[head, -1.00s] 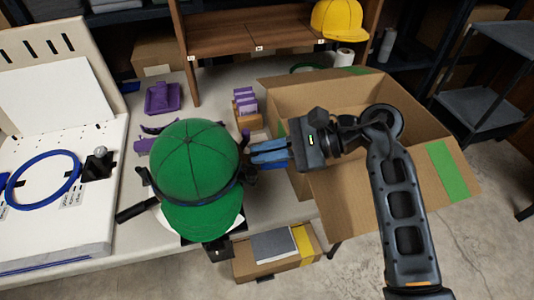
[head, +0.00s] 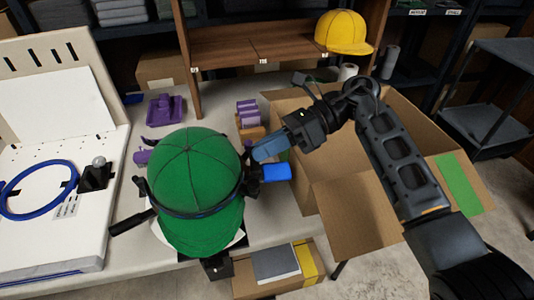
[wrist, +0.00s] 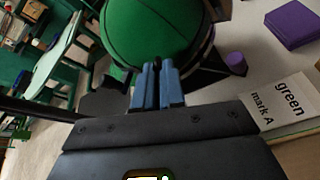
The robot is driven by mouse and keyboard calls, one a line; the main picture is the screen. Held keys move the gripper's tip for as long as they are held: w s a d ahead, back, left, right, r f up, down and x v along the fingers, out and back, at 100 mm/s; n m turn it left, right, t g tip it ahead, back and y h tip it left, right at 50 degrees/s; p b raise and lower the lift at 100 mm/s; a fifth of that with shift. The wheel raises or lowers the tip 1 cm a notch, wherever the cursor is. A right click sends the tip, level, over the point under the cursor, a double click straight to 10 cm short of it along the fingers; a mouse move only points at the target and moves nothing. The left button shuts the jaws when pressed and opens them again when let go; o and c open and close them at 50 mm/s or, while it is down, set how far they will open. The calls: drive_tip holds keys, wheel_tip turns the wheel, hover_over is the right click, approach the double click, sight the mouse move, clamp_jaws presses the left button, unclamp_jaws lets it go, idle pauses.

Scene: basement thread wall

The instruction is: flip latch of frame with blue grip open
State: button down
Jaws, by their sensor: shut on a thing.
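A green cap (head: 190,165) sits in a black frame (head: 180,213) at the front of the table. The frame has a blue grip (head: 275,171) on its right side and a black handle at its left. My gripper (head: 256,154) is at the frame's right side, just above the blue grip. In the wrist view, its blue fingers (wrist: 157,68) are nearly together on a small dark part, seemingly the latch (wrist: 157,62), at the frame's edge. The fingers hide most of that part, and its position cannot be told.
An open cardboard box (head: 360,215) stands right of the table, under my arm. A purple stack (head: 247,113) and a purple holder (head: 165,108) lie behind the cap. A white board with a blue ring (head: 40,190) is at left. A yellow cap (head: 343,32) sits on the shelf.

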drive_tip(key=shift+w+f+m+b, duration=0.1)
drive_tip(key=shift+w+m+b, duration=0.25)
drive_tip(key=shift+m+b, duration=0.05)
drive_tip(key=shift+g, duration=0.4)
drive_tip(key=c, duration=1.5)
unclamp_jaws()
drive_tip(key=b+v, duration=0.1)
drive_tip(key=v, duration=0.6)
drive_tip(key=shift+w+d, duration=0.2)
drive_tip(key=shift+d, duration=0.1)
